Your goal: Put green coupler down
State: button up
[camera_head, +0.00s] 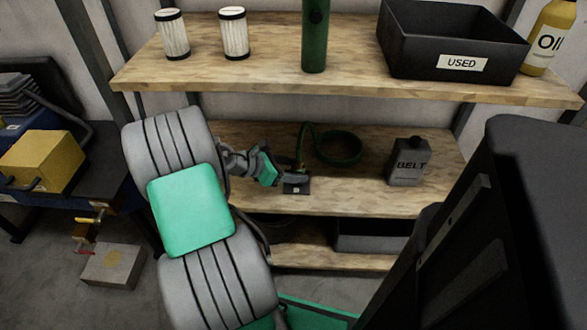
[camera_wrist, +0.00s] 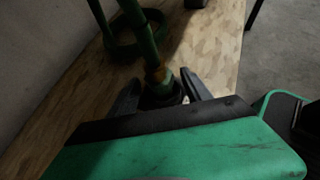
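The green coupler (camera_wrist: 158,78) stands upright on the middle shelf at the end of a green hose (camera_head: 304,132). In the head view, the coupler (camera_head: 299,166) shows just beyond my gripper (camera_head: 296,178), partly hidden by it. In the wrist view, the fingers of my gripper (camera_wrist: 160,84) stand on either side of the coupler, spread wider than it, with what look like narrow gaps. The coupler's lower end is dark and partly hidden by my gripper body. A small dark plate with a white label (camera_head: 296,189) lies below my fingers.
The hose coil (camera_head: 339,147) lies behind the coupler. The upper shelf (camera_head: 270,77) holds two white filters, a green cylinder, a black USED bin (camera_head: 450,40) and an oil bottle.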

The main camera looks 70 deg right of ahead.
jog(key=shift+w+a+r, duration=0.15)
jog(key=shift+w+r, duration=0.05)
jog(key=shift+r, duration=0.2)
jog(key=w+a+r+m+t+y+p, duration=0.15)
jog(key=w+a+r+t, duration=0.25)
jog(key=w+a, duration=0.7)
jog(key=w+a+r+m+t+y+p, duration=0.1)
jog(key=w+a+r+m+t+p, duration=0.25)
jog(key=w+a, duration=0.75)
jog(key=a+r+m+t+y, duration=0.3)
jog(key=a+y, duration=0.2)
jog(key=a, duration=1.9)
jog(key=shift+a+r+m+b, duration=0.2)
jog(key=shift+a+m+b, duration=0.05)
jog(key=shift+m+b, duration=0.1)
jog(key=shift+s, duration=0.1)
